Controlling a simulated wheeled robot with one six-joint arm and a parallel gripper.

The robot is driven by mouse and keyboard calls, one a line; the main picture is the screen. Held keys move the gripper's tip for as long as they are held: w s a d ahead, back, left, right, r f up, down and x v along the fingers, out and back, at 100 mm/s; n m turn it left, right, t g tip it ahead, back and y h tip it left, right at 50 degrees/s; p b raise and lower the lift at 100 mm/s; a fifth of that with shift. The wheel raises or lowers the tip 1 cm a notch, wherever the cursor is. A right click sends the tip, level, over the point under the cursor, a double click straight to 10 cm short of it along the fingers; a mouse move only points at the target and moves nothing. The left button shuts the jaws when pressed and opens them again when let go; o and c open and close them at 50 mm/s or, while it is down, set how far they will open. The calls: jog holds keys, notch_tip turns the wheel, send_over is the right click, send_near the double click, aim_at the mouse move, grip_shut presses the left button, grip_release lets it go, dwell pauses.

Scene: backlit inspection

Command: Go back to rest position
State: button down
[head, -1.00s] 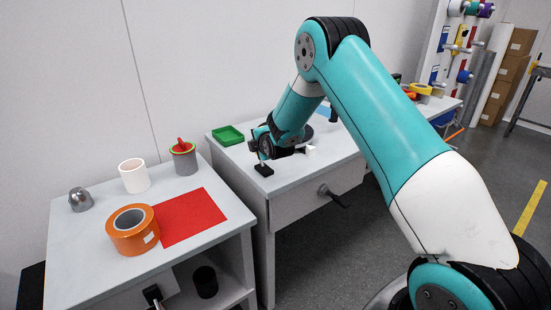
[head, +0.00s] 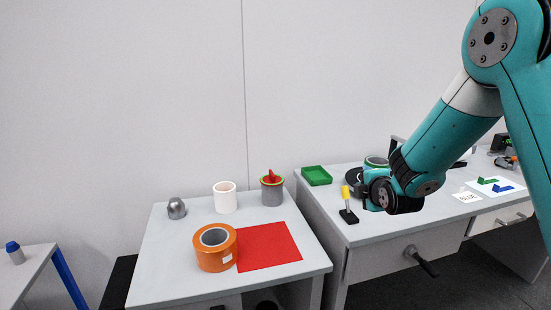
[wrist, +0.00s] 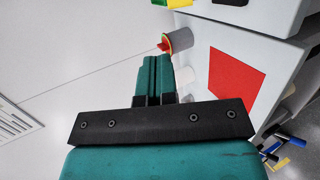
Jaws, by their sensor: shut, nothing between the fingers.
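My gripper (wrist: 155,65) is shut in the wrist view, its teal fingers together with nothing between them. It points towards a grey can (wrist: 180,40) with a green rim and a red object sticking out, but is apart from it. In the head view my gripper end (head: 371,196) is on the right, over the right-hand bench (head: 400,228). It shows close to a yellow-topped piece (head: 345,192) on a black base; I cannot tell the depth gap. My fingers are not clear in the head view.
The left-hand table (head: 165,275) holds a red sheet (head: 270,247), an orange tape roll (head: 206,257), a white cup (head: 225,197), the grey can (head: 272,195) and a silver dome (head: 176,209). A green tray (head: 316,175) sits on the bench. A handle (head: 422,262) sticks out below.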

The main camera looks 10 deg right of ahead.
jog(key=s+a+r+m+g+y+p, duration=0.1)
jog(key=s+a+r+m+g+y, duration=0.15)
jog(key=s+a, duration=0.4)
jog(key=s+a+r+m+g+y+p, duration=0.1)
jog(key=s+a+r+m+g+y, duration=0.2)
jog(key=s+a, duration=0.35)
jog(key=s+a+r+m+g, duration=0.1)
jog(key=s+a+r+g, duration=0.1)
jog(key=s, duration=0.5)
jog(key=s+a+r+m+g+p, duration=0.1)
jog(key=s+a+r+m+g, duration=0.1)
jog(key=s, duration=0.6)
jog(key=s+a+r+m+g, duration=0.1)
jog(key=s+a+r+g, duration=0.1)
jog(key=s, duration=0.5)
jog(key=shift+s+a+r+m+g, duration=0.15)
jog(key=shift+s+a+m+g, duration=0.2)
jog(key=shift+g, duration=0.5)
